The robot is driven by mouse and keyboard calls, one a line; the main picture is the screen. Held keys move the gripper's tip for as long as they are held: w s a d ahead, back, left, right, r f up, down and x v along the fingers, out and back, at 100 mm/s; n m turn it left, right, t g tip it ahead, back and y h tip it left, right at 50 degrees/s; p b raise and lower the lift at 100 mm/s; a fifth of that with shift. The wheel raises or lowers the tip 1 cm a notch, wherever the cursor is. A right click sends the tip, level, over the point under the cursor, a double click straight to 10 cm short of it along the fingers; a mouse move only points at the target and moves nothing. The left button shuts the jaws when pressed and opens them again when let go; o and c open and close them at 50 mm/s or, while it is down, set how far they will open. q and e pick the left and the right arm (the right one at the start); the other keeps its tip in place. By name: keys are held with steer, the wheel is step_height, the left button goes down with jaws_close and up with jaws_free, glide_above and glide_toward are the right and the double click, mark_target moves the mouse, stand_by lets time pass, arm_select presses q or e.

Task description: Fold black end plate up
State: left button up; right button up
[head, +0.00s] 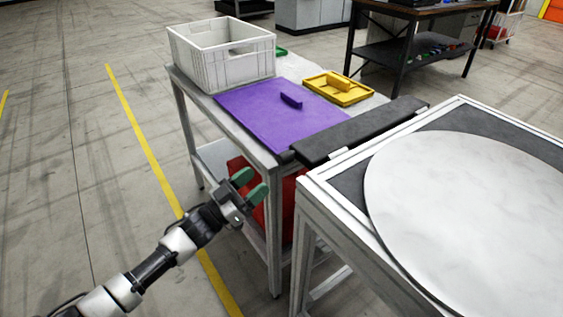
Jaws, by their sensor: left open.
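The black end plate (362,130) is a long dark panel between the purple-topped table and the framed fixture. It lies about flat, joined to the fixture's near edge by light hinges (338,153). My left gripper (252,185) is open and empty, with green fingertips. In the picture it is below and left of the plate's near end, beside the table's side and apart from the plate. My right gripper is out of view.
The fixture (312,190) carries a large pale disc (470,205). The table holds a purple mat (262,118), a grey crate (222,72) and a yellow tray (350,97). A red bin (286,205) sits below. The floor at left is clear.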

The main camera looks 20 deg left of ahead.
mark_target(279, 161)
arm_select(q)
steer(key=x, duration=0.9)
steer(key=shift+f, duration=0.1)
steer(key=shift+c, duration=0.4)
jaws_close()
